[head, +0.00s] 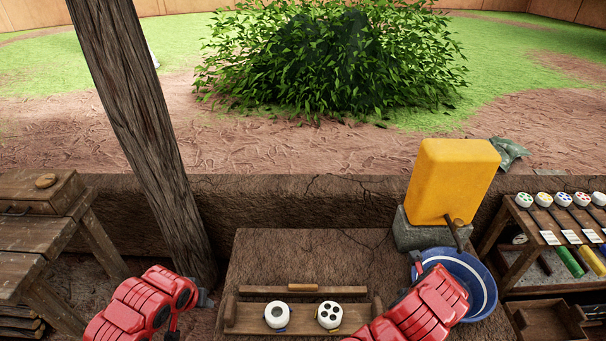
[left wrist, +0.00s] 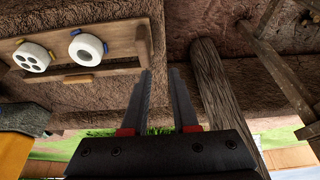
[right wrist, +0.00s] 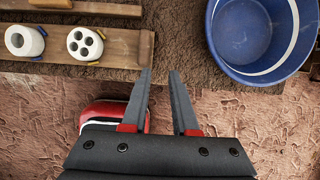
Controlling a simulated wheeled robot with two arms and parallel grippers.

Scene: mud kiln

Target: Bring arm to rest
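Both my red arms show in the head view. My left gripper (left wrist: 159,70) is open and empty, left of the mud ledge (head: 255,255) in the head view. My right gripper (right wrist: 160,71) is open and empty, between the wooden tray (right wrist: 120,45) and the blue basin (right wrist: 216,45) in the right wrist view. In the head view my right arm covers the tray's right end and overlaps the basin's left side. The tray holds a white ring-like piece (head: 277,315) and a white piece with several holes (head: 329,315).
A yellow block-like container (head: 452,180) stands on a grey block (head: 410,230) behind the basin. A wooden post (head: 140,120) rises beside my left arm. A wooden table (head: 35,235) stands at left, a rack of stamp-like tools (head: 550,215) at right.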

